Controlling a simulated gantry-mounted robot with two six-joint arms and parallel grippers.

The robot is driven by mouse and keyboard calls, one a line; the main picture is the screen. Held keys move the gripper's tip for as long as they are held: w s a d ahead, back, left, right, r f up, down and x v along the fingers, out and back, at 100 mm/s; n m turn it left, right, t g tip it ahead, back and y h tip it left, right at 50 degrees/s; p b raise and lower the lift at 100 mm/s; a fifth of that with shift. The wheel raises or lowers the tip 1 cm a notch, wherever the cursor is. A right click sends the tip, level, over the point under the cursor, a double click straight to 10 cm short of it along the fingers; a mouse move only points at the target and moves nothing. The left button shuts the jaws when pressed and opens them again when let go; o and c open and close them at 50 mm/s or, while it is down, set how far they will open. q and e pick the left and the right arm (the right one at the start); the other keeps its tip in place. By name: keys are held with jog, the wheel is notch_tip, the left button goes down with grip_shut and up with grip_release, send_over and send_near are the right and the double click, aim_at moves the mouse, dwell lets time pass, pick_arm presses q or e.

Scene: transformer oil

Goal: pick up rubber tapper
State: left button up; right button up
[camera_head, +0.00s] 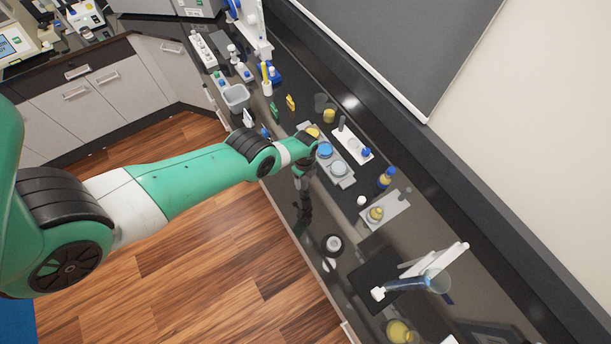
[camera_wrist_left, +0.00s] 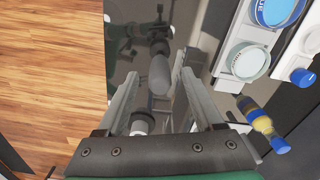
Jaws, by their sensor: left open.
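My left gripper (camera_head: 303,180) reaches over the dark glossy bench, pointing down; in the left wrist view (camera_wrist_left: 159,76) its fingers are spread apart. A grey, rounded, elongated piece with dark parts beyond it, which looks like the rubber tapper (camera_wrist_left: 160,72), shows between the fingers in the left wrist view. No grip on it is visible, and the height gap cannot be told. In the head view a dark shape lies just below the gripper; I cannot tell whether it is the tapper or a reflection. My right gripper is not in view.
Blue-lidded and pale-lidded jars (camera_head: 339,169) stand in a grey holder close to the gripper. A blue and yellow bottle (camera_head: 386,179) is to the right. A round black and white item (camera_head: 333,243) sits nearer the bench's front. A grey bin (camera_head: 236,97) stands further back.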

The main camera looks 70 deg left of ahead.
aim_at(305, 187)
pick_arm(q)
notch_tip(305, 187, down, 8)
jog(key=b, duration=0.7)
jog(key=shift+r, duration=0.35)
jog(key=shift+c, duration=0.3)
grip_shut()
